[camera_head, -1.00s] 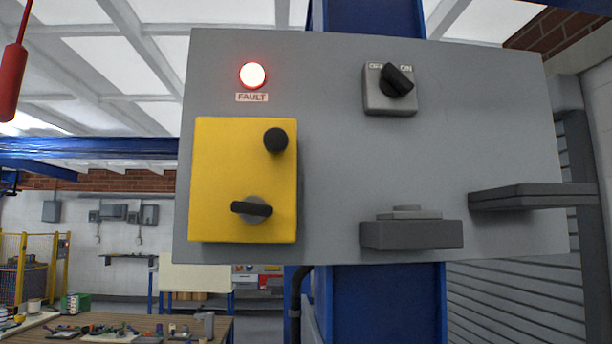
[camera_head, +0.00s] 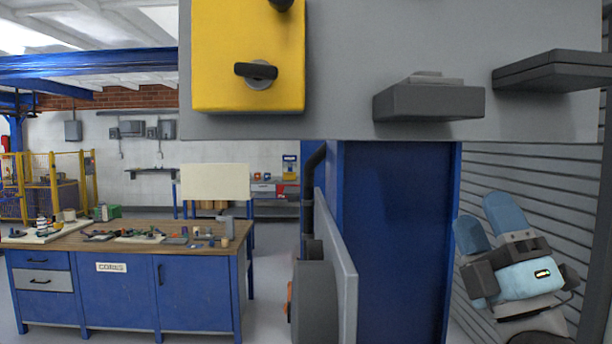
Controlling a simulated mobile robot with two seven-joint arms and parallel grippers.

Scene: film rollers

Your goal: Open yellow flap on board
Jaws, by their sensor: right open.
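The yellow flap (camera_head: 225,55) is at the lower left of the grey board (camera_head: 345,65) and looks closed. A black turn latch (camera_head: 257,72) sits on its lower part, its handle roughly horizontal. A black round knob (camera_head: 281,4) at its upper right is cut off by the top edge of the view. My right gripper (camera_head: 486,222) is at the lower right, open and with nothing visible between its light blue fingers. It is below the board, well apart from the flap. My left gripper is not in view.
A dark grey box (camera_head: 428,102) and a grey shelf-like plate (camera_head: 555,72) stick out from the board's lower right. A blue column (camera_head: 395,240) stands below the board. A wooden-topped workbench (camera_head: 150,237) with blue drawers is at the left.

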